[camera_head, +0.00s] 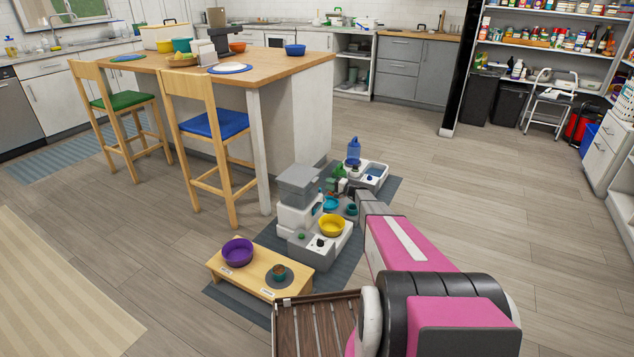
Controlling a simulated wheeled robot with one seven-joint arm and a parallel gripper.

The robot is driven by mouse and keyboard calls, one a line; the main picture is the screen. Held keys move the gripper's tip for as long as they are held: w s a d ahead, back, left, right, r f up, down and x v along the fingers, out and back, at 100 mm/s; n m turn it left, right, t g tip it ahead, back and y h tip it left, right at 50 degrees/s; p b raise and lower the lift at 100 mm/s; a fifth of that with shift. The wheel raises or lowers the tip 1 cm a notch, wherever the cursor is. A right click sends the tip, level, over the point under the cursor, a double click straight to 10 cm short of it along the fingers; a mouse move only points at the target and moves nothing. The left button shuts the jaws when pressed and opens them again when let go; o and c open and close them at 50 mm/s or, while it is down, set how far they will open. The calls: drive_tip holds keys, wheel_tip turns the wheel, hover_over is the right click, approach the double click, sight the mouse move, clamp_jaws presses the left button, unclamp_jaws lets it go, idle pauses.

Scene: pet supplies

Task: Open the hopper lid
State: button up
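The hopper (299,217) is the white and grey upright part of a pet feeder on the floor mat. Its grey lid (298,180) sits on top and looks shut. A yellow bowl (331,226) rests on the feeder's base in front of it. My pink arm reaches from the lower right toward the feeder. My gripper (343,187) is small and partly hidden near the far right side of the hopper, among green and dark items. I cannot tell whether its fingers are open or whether it touches anything.
A water dispenser with a blue bottle (353,152) stands behind the feeder. A low wooden stand (250,275) with a purple bowl (238,251) is at the front left. The kitchen island (290,115) is close behind. Open floor (480,200) lies to the right.

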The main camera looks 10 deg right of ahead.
drive_tip(key=x, duration=0.7)
drive_tip(key=shift+w+a, duration=0.2)
drive_tip(key=shift+a, duration=0.05)
clamp_jaws()
